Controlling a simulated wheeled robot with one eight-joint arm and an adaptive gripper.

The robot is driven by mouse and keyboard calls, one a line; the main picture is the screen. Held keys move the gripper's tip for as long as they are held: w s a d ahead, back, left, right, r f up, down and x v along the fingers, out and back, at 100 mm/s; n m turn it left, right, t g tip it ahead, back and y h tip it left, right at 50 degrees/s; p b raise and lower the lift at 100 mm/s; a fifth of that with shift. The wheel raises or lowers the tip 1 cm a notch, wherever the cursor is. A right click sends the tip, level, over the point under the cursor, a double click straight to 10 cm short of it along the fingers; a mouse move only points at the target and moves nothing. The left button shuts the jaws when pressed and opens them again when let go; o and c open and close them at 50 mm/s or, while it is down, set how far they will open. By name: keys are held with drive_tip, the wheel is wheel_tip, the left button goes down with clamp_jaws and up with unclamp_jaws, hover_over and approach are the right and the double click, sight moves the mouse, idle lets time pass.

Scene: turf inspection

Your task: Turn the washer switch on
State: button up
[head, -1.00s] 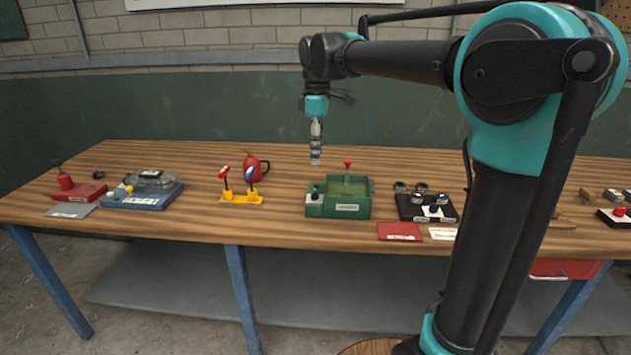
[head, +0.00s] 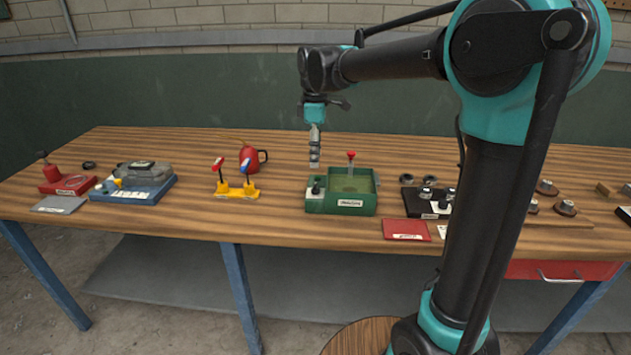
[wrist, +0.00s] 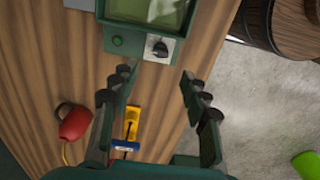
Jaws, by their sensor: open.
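The green box (head: 341,205), with a label on its front that is hard to read, stands on the bench and seems to be the washer. A black switch knob (head: 316,188) sits on a grey panel at its left end. The wrist view shows the knob (wrist: 160,48) beyond my fingertips, with a green button (wrist: 118,41) to its left. A red-topped lever (head: 350,157) rises at the box's back. My gripper (wrist: 158,75) is open and empty, fingers apart. In the head view my gripper (head: 315,162) hangs above the knob end of the box, apart from it.
A yellow base (head: 236,193) with red and blue levers and a red can (head: 252,158) stand left of the box. A red card (head: 405,229) lies front right, and a black unit (head: 425,203) stands to the right. Bare wood lies between them.

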sight(315, 185)
wheel_tip(315, 185, down, 9)
drive_tip(key=shift+f, duration=0.15)
idle(0.4)
clamp_jaws()
